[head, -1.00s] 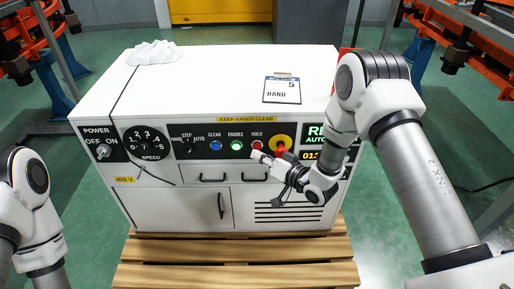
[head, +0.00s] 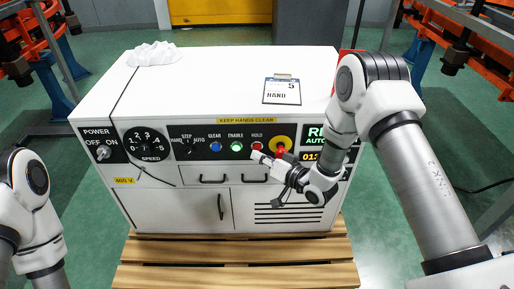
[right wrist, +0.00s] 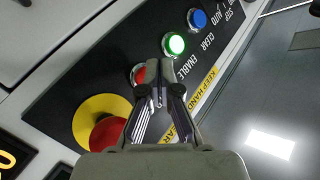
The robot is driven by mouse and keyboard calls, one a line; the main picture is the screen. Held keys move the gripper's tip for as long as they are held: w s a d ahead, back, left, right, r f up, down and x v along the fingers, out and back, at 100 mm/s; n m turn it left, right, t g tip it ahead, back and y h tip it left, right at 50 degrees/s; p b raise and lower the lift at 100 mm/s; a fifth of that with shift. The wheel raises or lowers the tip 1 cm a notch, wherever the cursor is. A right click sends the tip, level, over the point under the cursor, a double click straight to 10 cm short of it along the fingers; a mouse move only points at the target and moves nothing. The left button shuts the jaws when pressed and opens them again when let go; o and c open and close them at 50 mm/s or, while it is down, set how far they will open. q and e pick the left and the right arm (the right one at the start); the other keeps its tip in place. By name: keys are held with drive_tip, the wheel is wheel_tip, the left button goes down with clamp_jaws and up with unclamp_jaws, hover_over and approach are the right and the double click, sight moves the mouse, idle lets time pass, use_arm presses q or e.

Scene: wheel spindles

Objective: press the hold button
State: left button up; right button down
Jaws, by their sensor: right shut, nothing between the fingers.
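The red hold button (head: 257,146) sits on the black control panel, between the lit green enable button (head: 237,146) and the red emergency knob on its yellow disc (head: 290,142). My right gripper (head: 256,155) is shut and empty, its tips at the hold button's lower edge in the head view. In the right wrist view my right gripper (right wrist: 161,66) partly covers the red hold button (right wrist: 138,75); I cannot tell whether they touch. My left arm shows at the left edge of the head view; its gripper is out of frame.
The blue clear button (head: 215,147), step switch (head: 187,147) and speed dial (head: 150,142) lie farther left on the panel. The red emergency knob (right wrist: 107,134) is close beside my right gripper. A clipboard card (head: 282,90) and white cloth (head: 154,53) lie on the cabinet top.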

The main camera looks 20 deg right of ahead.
idle(0.4)
drive_tip(key=shift+w+d, duration=0.1)
drive_tip(key=shift+w, duration=0.3)
drive_tip(key=shift+w+d, duration=0.1)
drive_tip(key=shift+w, duration=0.25)
idle(0.4)
idle(0.4)
drive_tip(key=shift+s+a, duration=0.2)
drive_tip(key=shift+s, duration=0.55)
drive_tip(key=s, duration=0.2)
drive_tip(key=s+a+p, duration=0.1)
drive_tip(key=s, duration=0.1)
drive_tip(key=shift+s+a+p, duration=0.2)
drive_tip(key=shift+s+p, duration=0.1)
drive_tip(key=shift+s, duration=0.1)
